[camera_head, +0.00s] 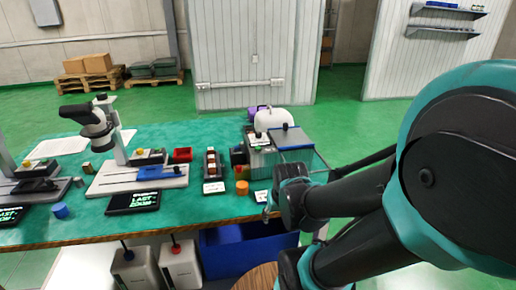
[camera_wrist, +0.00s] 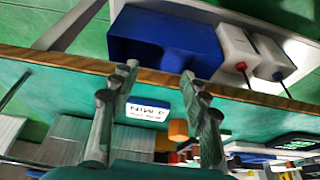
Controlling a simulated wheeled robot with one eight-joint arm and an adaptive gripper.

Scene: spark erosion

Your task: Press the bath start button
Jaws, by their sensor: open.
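The bath appears to be the grey box with a blue lid (camera_head: 291,138) at the right end of the green-topped table. My arm and gripper partly cover its front. I cannot make out its start button in either view. My gripper (camera_head: 267,211) is at the table's front edge, in front of the bath. In the wrist view, my gripper (camera_wrist: 158,80) has its two fingers spread with nothing between them. A white label card (camera_wrist: 148,109) with dark print shows beyond the fingertips. A grey ribbed body (camera_wrist: 75,140), perhaps the bath, is at lower left.
An orange cylinder (camera_head: 242,187) stands beside the card on the table. A rack of brown bottles (camera_head: 212,166), a red tray (camera_head: 182,155) and a microscope (camera_head: 100,125) are further left. Below the table edge are a blue bin (camera_head: 235,252) and white canisters (camera_head: 181,264).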

